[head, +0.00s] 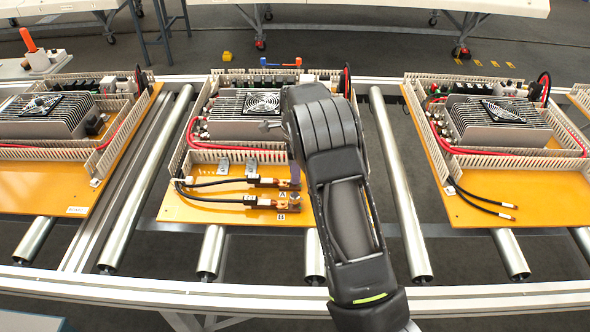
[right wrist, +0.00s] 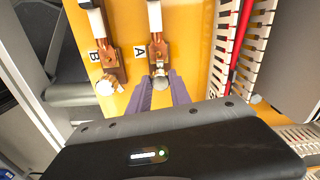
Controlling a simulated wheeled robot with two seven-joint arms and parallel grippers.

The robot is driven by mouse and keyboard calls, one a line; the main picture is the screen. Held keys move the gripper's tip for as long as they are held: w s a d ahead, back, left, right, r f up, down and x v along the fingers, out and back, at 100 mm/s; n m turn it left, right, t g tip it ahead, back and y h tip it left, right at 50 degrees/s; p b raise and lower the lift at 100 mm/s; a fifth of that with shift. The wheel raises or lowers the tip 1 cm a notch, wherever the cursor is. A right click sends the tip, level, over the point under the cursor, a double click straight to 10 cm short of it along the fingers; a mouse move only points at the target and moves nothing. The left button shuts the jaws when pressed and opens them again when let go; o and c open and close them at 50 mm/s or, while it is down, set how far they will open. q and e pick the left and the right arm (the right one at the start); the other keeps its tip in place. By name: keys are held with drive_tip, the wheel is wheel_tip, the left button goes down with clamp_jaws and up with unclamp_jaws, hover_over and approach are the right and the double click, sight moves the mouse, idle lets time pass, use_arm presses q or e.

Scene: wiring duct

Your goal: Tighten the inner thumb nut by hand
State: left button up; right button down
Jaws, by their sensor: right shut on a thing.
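The board (head: 215,208) in the middle carries two copper terminals marked A and B at its front right. Cable lugs sit on both terminals. My right gripper (head: 295,174) reaches down from the right over terminal A, and its arm hides part of the board. In the right wrist view its purple fingers (right wrist: 161,92) are shut on the inner thumb nut (right wrist: 160,82) at terminal A. The outer thumb nut (right wrist: 105,87) is at terminal B, apart from the fingers. My left gripper is not in view.
A finned power unit with a fan (head: 262,103) and white slotted duct stand behind the terminals. The duct (right wrist: 224,50) runs close beside terminal A. Similar boards lie left and right on the roller conveyor (head: 395,180). Loose black cables (head: 215,182) lead to the terminals.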

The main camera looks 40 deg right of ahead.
drive_tip(key=shift+w+d+r+m+p, duration=0.1)
drive_tip(key=shift+m+p, duration=0.05)
drive_tip(key=shift+m, duration=0.6)
drive_tip(key=shift+w+a+r+m+p, duration=0.1)
drive_tip(key=shift+m+p, duration=0.05)
drive_tip(key=shift+m, duration=0.65)
drive_tip(key=shift+w+d+r+m+p, duration=0.1)
drive_tip(key=shift+m+p, duration=0.05)
drive_tip(key=shift+m, duration=0.6)
drive_tip(key=c, duration=1.6)
unclamp_jaws()
drive_tip(key=o, duration=0.4)
drive_tip(key=shift+s+f, duration=0.15)
drive_tip(key=shift+o, duration=0.2)
wheel_tip(320, 180, up, 8)
drive_tip(key=shift+f+b, duration=0.1)
drive_tip(key=shift+b, duration=0.45)
